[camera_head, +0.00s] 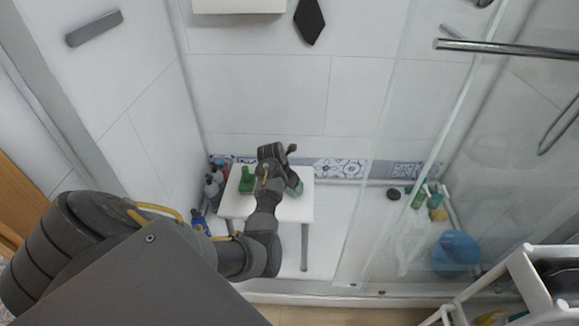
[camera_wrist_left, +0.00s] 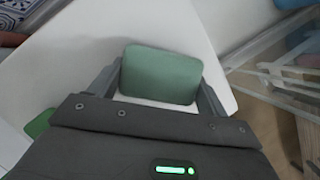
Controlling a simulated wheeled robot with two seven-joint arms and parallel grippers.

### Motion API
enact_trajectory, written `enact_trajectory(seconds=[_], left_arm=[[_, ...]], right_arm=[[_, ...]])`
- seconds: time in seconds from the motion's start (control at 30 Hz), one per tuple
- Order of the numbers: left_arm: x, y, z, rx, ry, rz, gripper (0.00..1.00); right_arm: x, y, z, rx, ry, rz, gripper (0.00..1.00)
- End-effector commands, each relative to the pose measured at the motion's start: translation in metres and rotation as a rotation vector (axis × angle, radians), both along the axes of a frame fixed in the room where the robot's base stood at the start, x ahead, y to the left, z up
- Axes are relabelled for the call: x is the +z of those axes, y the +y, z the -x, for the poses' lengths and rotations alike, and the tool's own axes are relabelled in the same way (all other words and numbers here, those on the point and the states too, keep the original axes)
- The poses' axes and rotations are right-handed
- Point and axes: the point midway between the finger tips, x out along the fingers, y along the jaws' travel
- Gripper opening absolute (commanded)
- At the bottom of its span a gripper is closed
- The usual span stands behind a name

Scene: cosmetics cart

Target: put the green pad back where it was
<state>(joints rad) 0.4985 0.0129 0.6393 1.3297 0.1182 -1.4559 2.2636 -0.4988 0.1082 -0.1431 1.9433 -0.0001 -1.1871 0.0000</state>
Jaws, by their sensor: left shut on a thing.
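The green pad (camera_wrist_left: 161,75) is a muted green block with rounded corners, between the two fingers of my left gripper (camera_wrist_left: 160,84) in the left wrist view. My left gripper is shut on it, over the white top of a small table (camera_head: 232,207). In the head view, a small part of the pad (camera_head: 296,190) shows beside my left gripper (camera_head: 293,181), near the right side of the tabletop. I cannot tell whether the pad touches the tabletop. My right gripper is not in view.
A brighter green object (camera_head: 246,181) is on the tabletop's left; its edge shows in the wrist view (camera_wrist_left: 39,122). Several bottles (camera_head: 212,188) stand left of the table by the wall. A glass panel, a blue bucket (camera_head: 456,252) and a white cart (camera_head: 527,276) are at right.

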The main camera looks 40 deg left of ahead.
Motion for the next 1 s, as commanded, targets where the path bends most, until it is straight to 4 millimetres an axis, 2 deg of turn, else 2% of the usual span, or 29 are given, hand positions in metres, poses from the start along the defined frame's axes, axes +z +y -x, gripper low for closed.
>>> enact_trajectory(seconds=[0.3, 0.33, 0.5, 0.83, 0.9, 1.0], left_arm=[[-0.003, 0.0, 0.0, -0.001, 0.0, 0.001, 0.59], [-0.003, 0.0, 0.0, 0.0, 0.0, 0.0, 0.79], [-0.002, 0.0, 0.0, -0.001, 0.0, 0.0, 0.99], [0.002, 0.0, 0.0, 0.0, -0.001, -0.002, 0.99], [0.011, 0.001, 0.003, 0.001, -0.001, -0.003, 0.99], [0.028, 0.002, 0.009, 0.002, -0.002, -0.002, 0.99]], right_arm=[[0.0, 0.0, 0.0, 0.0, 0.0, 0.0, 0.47], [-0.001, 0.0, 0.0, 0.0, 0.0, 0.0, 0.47], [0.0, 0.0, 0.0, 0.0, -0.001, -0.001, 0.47], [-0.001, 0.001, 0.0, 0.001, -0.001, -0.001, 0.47], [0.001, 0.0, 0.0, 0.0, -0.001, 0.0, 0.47], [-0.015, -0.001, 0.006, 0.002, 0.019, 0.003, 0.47]])
